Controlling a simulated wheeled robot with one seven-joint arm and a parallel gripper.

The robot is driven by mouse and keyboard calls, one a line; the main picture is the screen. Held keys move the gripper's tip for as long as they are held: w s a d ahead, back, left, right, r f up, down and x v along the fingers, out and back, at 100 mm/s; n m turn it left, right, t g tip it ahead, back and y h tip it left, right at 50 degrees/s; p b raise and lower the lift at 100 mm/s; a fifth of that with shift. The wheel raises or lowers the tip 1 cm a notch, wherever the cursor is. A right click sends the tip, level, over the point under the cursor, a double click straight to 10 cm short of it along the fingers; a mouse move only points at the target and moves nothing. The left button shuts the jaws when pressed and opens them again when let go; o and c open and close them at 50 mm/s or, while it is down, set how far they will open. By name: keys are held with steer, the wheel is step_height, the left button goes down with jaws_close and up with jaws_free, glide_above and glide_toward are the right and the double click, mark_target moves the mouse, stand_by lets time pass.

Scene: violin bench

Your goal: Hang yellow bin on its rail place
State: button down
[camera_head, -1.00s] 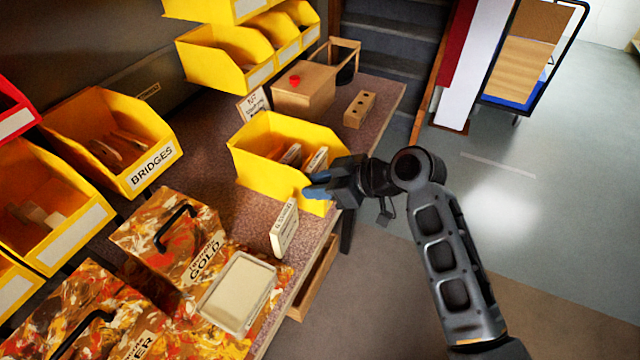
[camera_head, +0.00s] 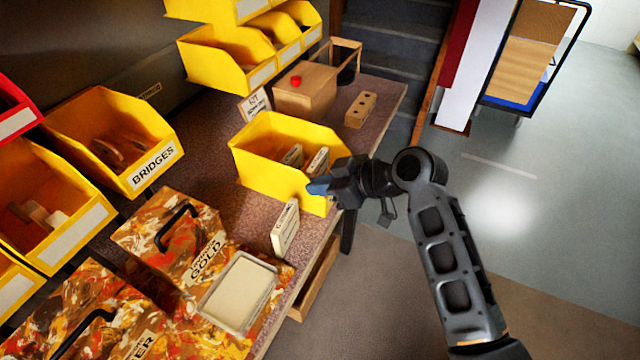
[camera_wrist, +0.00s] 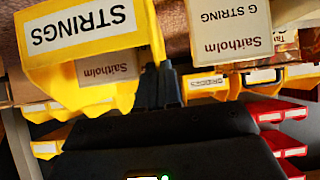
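The yellow bin (camera_head: 262,175) is at the bench's front edge and holds small white and brown packets. Its STRINGS label (camera_wrist: 84,28) appears upside down in the wrist view. My gripper (camera_head: 318,187) is at the bin's right front corner. In the wrist view my gripper's fingers (camera_wrist: 158,78) are close together at the bin's yellow wall edge and appear to pinch it. I cannot tell whether the bin rests on the bench or is slightly raised. A rail strip with a small unreadable tag (camera_head: 149,91) shows on the wall behind the BRIDGES bin (camera_head: 150,178).
A white G STRING box (camera_head: 285,229) stands close to the bin's front. Painted cases (camera_head: 170,238) and a pale tray (camera_head: 238,292) lie nearer. A wooden box (camera_head: 305,95) and holed block (camera_head: 360,110) are behind. Other yellow bins (camera_head: 215,60) hang at the upper left.

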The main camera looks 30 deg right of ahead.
steer(key=shift+r, duration=0.2)
steer(key=shift+r+p, duration=0.35)
steer(key=shift+p, duration=0.05)
steer(key=shift+r+p, duration=0.8)
steer(key=shift+r, duration=0.25)
steer(key=shift+d, duration=0.1)
